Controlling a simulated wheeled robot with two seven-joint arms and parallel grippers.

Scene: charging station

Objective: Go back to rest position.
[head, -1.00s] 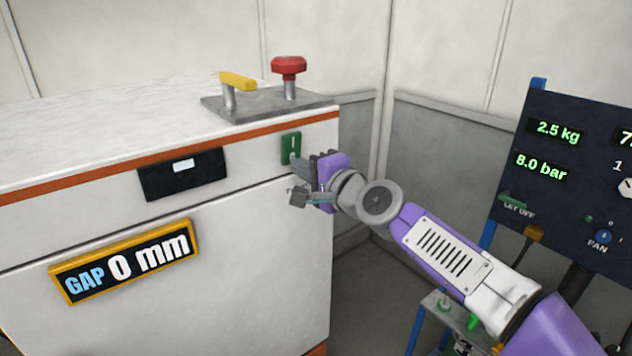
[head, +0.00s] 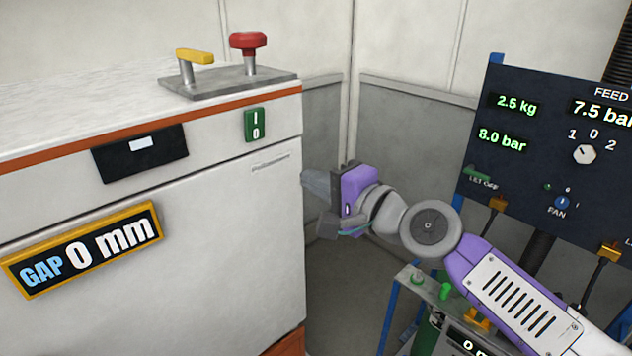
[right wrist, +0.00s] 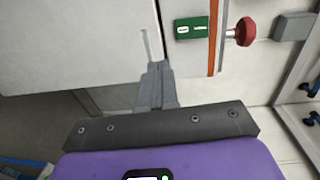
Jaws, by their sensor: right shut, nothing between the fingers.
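My right gripper (head: 312,184) is purple and grey and shows near the middle of the head view, just right of the white cabinet (head: 235,220). In the right wrist view its fingers (right wrist: 157,88) are together with nothing between them. The green I/0 switch (head: 255,125) on the cabinet front is up and to the left of the gripper, apart from it. The switch also shows in the right wrist view (right wrist: 191,28). My left gripper is not in view.
On the cabinet top are a red mushroom button (head: 248,42) and a yellow handle (head: 195,56). A display (head: 84,250) on its front reads GAP 0 mm. A dark control panel (head: 545,150) with readouts stands at right, behind my right arm. Grey floor lies between.

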